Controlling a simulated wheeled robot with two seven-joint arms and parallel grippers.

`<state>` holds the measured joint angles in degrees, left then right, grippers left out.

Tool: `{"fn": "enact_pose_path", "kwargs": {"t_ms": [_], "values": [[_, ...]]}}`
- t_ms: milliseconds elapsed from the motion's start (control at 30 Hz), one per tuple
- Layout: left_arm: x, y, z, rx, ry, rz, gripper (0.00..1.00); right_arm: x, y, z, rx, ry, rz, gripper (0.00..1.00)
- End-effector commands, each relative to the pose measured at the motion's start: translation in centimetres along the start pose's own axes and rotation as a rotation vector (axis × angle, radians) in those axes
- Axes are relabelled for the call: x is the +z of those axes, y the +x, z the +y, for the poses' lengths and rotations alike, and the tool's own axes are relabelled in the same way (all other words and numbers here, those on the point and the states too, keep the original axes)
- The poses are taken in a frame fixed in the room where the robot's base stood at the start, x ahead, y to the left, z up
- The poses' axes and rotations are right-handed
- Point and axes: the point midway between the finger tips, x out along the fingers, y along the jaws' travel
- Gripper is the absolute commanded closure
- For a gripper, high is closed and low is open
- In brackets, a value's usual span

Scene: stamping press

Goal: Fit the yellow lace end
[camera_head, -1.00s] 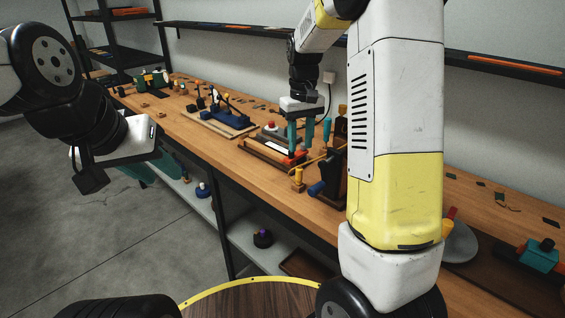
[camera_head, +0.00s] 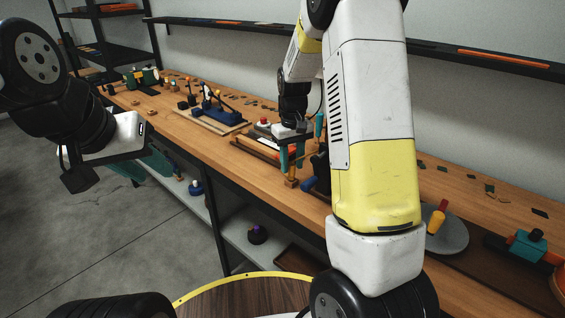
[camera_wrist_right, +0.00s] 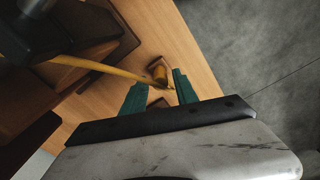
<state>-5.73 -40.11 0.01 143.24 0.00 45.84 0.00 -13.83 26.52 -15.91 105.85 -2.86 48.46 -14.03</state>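The yellow lace (camera_wrist_right: 92,65) runs from the left of the right wrist view to its yellow end (camera_wrist_right: 160,73), by a small wooden block on the bench. In the head view a yellow piece (camera_head: 292,171) stands on that small block (camera_head: 291,183). My right gripper (camera_head: 293,166) points down over it. In the right wrist view its green fingers (camera_wrist_right: 155,84) are apart, with the yellow end near the gap between their tips; contact cannot be told. My left gripper (camera_head: 160,167) hangs off the bench's front at the left, its fingers partly hidden.
A dark press-like fixture (camera_wrist_right: 85,35) stands close beside the right gripper. A wooden tray (camera_head: 253,149) and a blue tool on a board (camera_head: 218,118) lie left of it. A grey disc (camera_head: 450,238) lies to the right. Bare bench top (camera_head: 262,180) shows in front.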

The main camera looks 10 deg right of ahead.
Motion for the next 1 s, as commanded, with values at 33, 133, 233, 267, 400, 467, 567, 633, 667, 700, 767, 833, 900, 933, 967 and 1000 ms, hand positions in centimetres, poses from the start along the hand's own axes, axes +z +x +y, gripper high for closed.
{"fn": "enact_pose_path", "kwargs": {"t_ms": [33,133,233,267,400,467,567,633,667,700,767,833,900,933,967,1000], "values": [[0.0,0.0,0.0,0.000,0.000,0.000,0.64,0.0,0.0,0.0,0.000,0.000,0.000,0.65],[0.0,0.0,0.0,0.000,0.000,0.000,0.64,0.0,0.0,0.0,0.000,0.000,0.000,0.65],[0.0,0.0,0.0,0.000,0.000,0.000,0.64,0.0,0.0,0.0,0.000,0.000,0.000,0.80],[0.0,0.0,0.0,0.000,0.000,0.000,0.64,0.0,0.0,0.0,0.000,0.000,0.000,0.86],[0.0,0.0,0.0,0.000,0.000,0.000,0.64,0.0,0.0,0.0,0.000,0.000,0.000,1.00],[0.0,0.0,0.0,0.000,0.000,0.000,0.64,0.0,0.0,0.0,0.000,0.000,0.000,1.00],[0.0,0.0,0.0,0.000,0.000,0.000,0.64,0.0,-0.4,0.0,0.000,0.000,0.001,1.00],[0.0,0.0,0.0,0.000,0.000,0.000,0.64,-0.1,-1.1,0.0,0.000,-0.001,0.003,1.00],[0.0,0.0,0.0,0.000,0.000,0.000,0.64,-0.1,-1.5,0.0,0.001,-0.001,0.003,1.00],[0.0,0.0,0.0,0.000,0.000,0.000,0.64,-0.1,-2.0,0.0,0.001,-0.001,0.003,1.00],[0.0,0.0,0.0,0.000,0.000,0.000,0.64,-0.1,-2.7,0.0,0.001,-0.001,0.004,1.00],[0.0,0.0,0.0,0.000,0.000,0.000,0.64,-0.1,-3.4,0.0,0.000,-0.001,0.002,1.00],[0.0,0.0,0.0,0.000,0.000,0.000,0.64,-0.1,-4.0,0.0,0.000,-0.001,0.002,1.00],[0.0,0.0,0.0,0.000,0.000,0.000,0.64,0.0,-4.1,0.0,0.000,-0.001,0.001,1.00],[0.0,0.0,0.0,0.000,0.000,0.000,0.64,0.0,-4.2,0.0,0.000,-0.001,0.000,1.00],[0.0,0.0,0.0,0.000,0.000,0.000,0.64,0.0,-4.3,0.0,0.000,-0.001,0.000,1.00]]}}
